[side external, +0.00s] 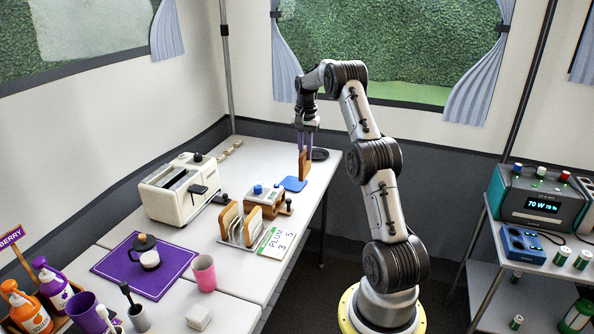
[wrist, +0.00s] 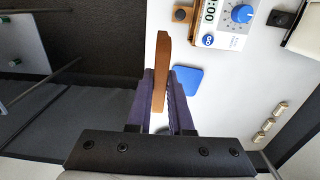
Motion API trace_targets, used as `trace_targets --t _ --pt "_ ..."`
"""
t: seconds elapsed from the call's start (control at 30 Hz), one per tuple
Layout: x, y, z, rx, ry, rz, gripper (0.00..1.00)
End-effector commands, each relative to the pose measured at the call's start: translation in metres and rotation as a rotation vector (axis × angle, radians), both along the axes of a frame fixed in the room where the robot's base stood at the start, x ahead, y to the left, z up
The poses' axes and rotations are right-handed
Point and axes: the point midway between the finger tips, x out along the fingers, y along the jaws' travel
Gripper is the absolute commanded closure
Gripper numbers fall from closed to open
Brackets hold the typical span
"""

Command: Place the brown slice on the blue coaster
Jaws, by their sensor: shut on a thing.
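My gripper (side external: 305,150) points down at the far end of the table. It is shut on the brown slice (side external: 303,166), which hangs upright between the purple fingers. The slice also shows edge-on between the fingers in the wrist view (wrist: 161,60). The blue coaster (side external: 292,184) lies flat on the white table just below the slice. In the wrist view the coaster (wrist: 188,80) is right of the slice, partly hidden by a finger. I cannot tell whether the slice's lower edge touches it.
A timer box with a blue knob (side external: 265,198) stands nearby, with a rack of pale slices (side external: 240,222) in front. A cream toaster (side external: 179,188) is at the left. A dark round item (side external: 320,154) lies behind my gripper. The table's right edge is close.

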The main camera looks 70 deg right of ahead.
Motion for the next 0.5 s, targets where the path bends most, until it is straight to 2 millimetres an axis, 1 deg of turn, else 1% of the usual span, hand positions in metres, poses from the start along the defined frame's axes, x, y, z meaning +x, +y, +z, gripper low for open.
trace_targets --t 0.03,0.27,0.4,0.5 --pt "0.006 -0.008 -0.005 0.0 0.0 0.0 1.0" --pt "0.025 -0.035 -0.02 0.0 0.0 0.0 1.0" --pt "0.034 -0.048 -0.042 0.001 0.001 0.0 1.0" --pt "0.04 -0.057 -0.054 0.0 0.0 0.0 1.0"
